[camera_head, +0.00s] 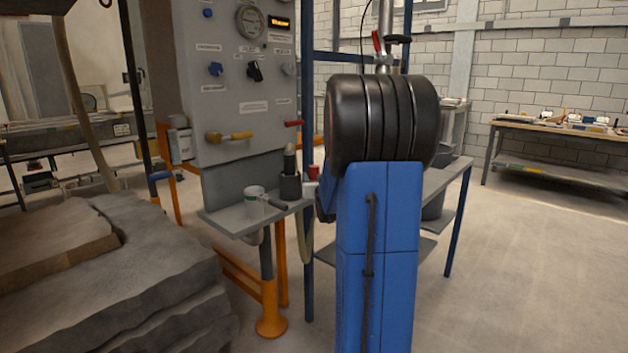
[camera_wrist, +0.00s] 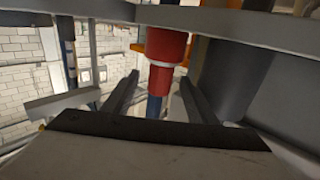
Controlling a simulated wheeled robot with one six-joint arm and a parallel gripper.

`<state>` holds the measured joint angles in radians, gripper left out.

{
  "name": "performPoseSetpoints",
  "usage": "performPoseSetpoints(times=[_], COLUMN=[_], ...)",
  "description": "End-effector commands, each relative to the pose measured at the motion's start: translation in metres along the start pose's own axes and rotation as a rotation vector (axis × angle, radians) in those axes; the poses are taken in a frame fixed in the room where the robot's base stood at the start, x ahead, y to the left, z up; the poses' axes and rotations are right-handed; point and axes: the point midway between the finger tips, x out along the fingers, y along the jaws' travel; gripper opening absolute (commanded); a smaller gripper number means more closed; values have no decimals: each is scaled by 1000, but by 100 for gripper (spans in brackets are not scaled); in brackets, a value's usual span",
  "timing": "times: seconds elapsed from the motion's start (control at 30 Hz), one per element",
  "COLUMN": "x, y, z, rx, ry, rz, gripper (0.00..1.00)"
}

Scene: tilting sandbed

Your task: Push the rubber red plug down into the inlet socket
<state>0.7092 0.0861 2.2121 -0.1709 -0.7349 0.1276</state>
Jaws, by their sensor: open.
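The red plug (camera_wrist: 165,50) shows in the wrist view as a wide red part, a pale ring and a narrower red part below. My gripper (camera_wrist: 159,80) is open, with its two dark fingers on either side of the plug's narrower part. I cannot tell whether they touch it. In the head view a small red top (camera_head: 314,171), likely the plug, shows beside my arm at the right end of the grey shelf (camera_head: 232,219). My arm hides my gripper there. I cannot clearly make out the inlet socket.
A pale mug (camera_head: 254,204) and a dark cylinder (camera_head: 290,186) stand on the shelf, left of the red top. Stacked stone slabs (camera_head: 140,270) fill the lower left. Floor at right is clear.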

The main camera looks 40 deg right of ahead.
Motion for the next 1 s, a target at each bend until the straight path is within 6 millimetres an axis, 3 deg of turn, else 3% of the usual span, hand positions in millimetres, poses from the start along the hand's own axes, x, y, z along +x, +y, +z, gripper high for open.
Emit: performPoseSetpoints(times=[0.23,0.57,0.8,1.0], x=[33,40,40,40], y=[-1,-1,-1,-1], z=[-2,-2,-2,-3], rx=[-1,0,0,0], ry=[-1,-1,-1,0], rz=[-1,-1,-1,-1], gripper=[52,52,2,2])
